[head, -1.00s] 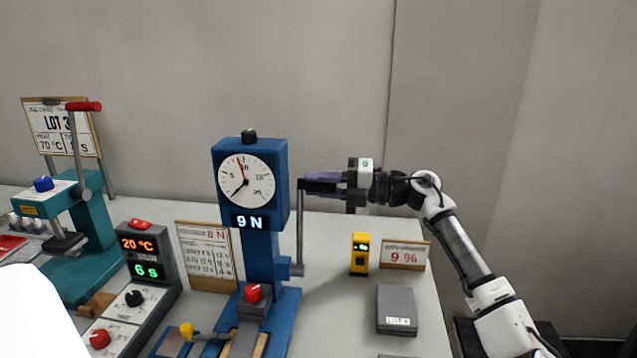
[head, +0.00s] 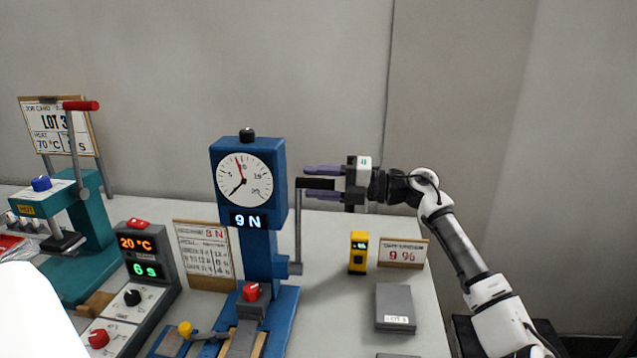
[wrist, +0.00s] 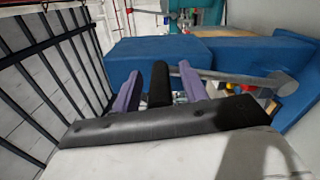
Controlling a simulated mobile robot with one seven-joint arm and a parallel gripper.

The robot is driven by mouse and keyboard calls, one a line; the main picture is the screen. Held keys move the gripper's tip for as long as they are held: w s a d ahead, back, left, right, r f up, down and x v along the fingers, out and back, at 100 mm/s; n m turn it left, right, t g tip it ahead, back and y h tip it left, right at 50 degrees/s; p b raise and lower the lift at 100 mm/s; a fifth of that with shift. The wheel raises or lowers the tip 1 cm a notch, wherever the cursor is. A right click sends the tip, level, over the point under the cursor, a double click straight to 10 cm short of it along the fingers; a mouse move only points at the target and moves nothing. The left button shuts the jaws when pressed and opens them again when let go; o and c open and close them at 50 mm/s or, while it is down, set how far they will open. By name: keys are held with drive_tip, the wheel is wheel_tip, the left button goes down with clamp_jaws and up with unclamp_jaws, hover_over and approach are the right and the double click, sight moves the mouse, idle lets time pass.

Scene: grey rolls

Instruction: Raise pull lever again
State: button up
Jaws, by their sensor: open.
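The pull lever (head: 298,230) is a grey arm on the right side of the blue tester (head: 262,250). It stands upright, with a dark handle (head: 316,184) at its top pointing right. My gripper (head: 322,182) is open, with one purple finger above the handle and one below it in the head view. In the wrist view the black handle (wrist: 160,84) lies between the two purple fingers of my gripper (wrist: 156,86), with gaps on both sides. The tester's display (head: 250,221) reads 9 N, and a dial (head: 243,182) sits above it.
A yellow meter (head: 358,252), a 9 % card (head: 403,253) and a grey box (head: 395,307) stand on the table right of the tester. A teal press (head: 80,240) and a control box (head: 145,265) stand at the left.

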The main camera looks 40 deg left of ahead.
drive_tip(key=b+v, duration=0.3)
drive_tip(key=v, duration=1)
drive_tip(key=shift+d, duration=0.4)
drive_tip(key=shift+w, duration=0.15)
